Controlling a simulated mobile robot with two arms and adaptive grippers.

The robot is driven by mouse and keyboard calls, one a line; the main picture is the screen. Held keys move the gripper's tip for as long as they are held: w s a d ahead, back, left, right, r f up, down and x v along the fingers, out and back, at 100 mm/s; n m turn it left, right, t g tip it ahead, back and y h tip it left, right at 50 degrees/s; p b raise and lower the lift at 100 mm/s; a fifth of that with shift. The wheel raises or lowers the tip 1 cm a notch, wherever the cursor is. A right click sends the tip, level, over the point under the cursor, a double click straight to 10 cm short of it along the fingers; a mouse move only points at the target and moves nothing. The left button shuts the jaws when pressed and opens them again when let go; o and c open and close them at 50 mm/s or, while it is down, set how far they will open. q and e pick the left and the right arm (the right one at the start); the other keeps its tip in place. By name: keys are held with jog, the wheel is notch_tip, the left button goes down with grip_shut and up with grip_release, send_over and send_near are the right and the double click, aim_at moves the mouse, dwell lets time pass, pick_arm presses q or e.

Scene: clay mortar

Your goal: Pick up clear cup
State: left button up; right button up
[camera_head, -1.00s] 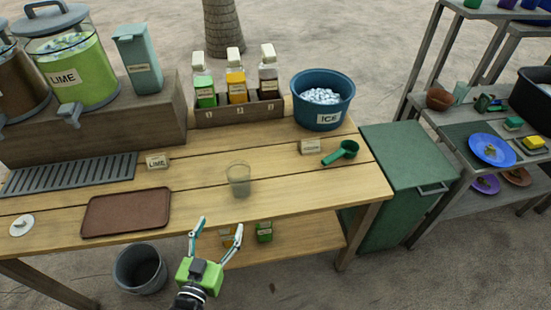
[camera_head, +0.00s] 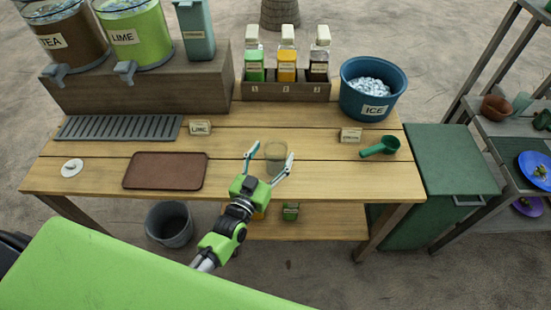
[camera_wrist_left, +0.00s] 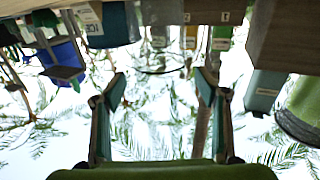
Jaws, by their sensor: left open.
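The clear cup (camera_head: 276,158) stands upright on the wooden table, right of the brown tray (camera_head: 166,171). My left gripper (camera_head: 271,151) is open at the table's front edge, its two fingers spread on either side of the cup. I cannot tell whether a finger touches it. In the left wrist view, which is upside down, the open fingers (camera_wrist_left: 160,77) frame a faint, see-through outline of the cup (camera_wrist_left: 161,55). My right gripper is not in view.
Behind the cup stand a bottle rack (camera_head: 286,91) and a blue ice bucket (camera_head: 372,90). A green scoop (camera_head: 381,147) lies to the right, near a small sign (camera_head: 351,135). Lime and tea dispensers stand at the back left. A grey bin (camera_head: 169,224) is on the ground.

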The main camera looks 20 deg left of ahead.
aim_at(280, 141)
pick_arm(q)
jog(key=w, duration=0.3)
jog(key=shift+w+d+f, duration=0.1)
jog(key=shift+d, duration=0.05)
jog(key=c, duration=1.1)
jog(key=shift+c, duration=0.2)
